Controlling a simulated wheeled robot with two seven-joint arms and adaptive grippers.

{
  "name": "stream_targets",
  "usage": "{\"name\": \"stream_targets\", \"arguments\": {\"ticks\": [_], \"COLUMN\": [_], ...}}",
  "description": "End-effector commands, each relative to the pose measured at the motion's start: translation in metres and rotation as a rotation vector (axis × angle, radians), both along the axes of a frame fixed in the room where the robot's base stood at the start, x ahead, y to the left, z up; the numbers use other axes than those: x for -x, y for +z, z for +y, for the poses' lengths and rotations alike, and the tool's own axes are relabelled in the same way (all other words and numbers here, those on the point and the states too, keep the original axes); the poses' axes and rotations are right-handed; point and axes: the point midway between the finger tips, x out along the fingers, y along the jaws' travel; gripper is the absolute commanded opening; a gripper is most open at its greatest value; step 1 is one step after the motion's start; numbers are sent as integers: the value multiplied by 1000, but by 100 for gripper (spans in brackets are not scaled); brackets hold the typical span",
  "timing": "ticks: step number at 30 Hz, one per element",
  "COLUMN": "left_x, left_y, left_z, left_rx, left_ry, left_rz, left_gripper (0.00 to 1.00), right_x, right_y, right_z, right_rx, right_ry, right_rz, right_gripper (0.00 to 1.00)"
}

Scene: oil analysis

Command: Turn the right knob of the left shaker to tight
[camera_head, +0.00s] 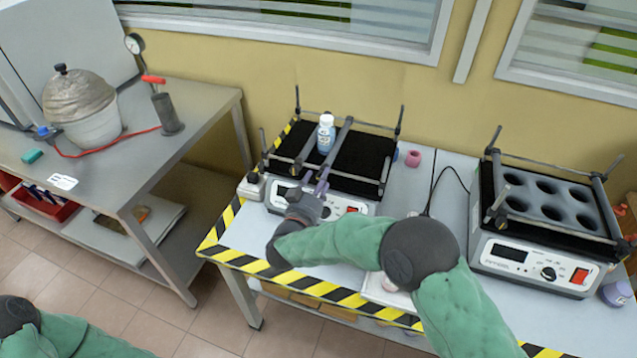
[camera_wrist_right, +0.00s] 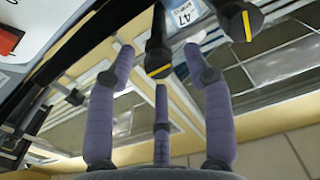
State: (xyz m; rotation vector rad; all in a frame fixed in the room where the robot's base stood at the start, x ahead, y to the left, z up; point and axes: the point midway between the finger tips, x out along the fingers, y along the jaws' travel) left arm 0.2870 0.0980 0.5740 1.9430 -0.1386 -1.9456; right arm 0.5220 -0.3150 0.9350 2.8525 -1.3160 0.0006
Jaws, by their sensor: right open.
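The left shaker (camera_head: 348,163) stands on the bench, with a black platform, grey clamp bars and corner posts. A white and blue bottle (camera_head: 326,134) stands between its bars. My right gripper (camera_head: 318,185) is at the shaker's front edge, over its front panel. In the right wrist view its purple fingers (camera_wrist_right: 160,65) are spread. A black knob with a yellow mark (camera_wrist_right: 158,58) shows between the fingertips; I cannot tell whether they touch it. A second such knob (camera_wrist_right: 240,20) is just right of it. In the head view the gripper hides these knobs. My left gripper is out of view.
A second shaker (camera_head: 545,215) with round wells stands at the right. A pink item (camera_head: 413,158) sits behind, between the shakers. Yellow-black tape (camera_head: 300,285) marks the bench edge.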

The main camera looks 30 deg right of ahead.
Motion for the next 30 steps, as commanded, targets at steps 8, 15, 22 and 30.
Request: {"name": "stream_targets", "arguments": {"ticks": [8,15,22,30], "left_x": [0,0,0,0], "left_y": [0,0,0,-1], "left_z": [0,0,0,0], "left_rx": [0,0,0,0], "left_ry": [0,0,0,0], "left_rz": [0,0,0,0], "left_gripper": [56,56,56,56], "right_x": [0,0,0,-1], "right_y": [0,1,1,3], "right_z": [0,0,0,0], "right_rx": [0,-1,-17,-37], "right_ry": [0,1,1,1], "right_rz": [0,-2,-23,-49], "right_gripper": [23,0,0,0]}}
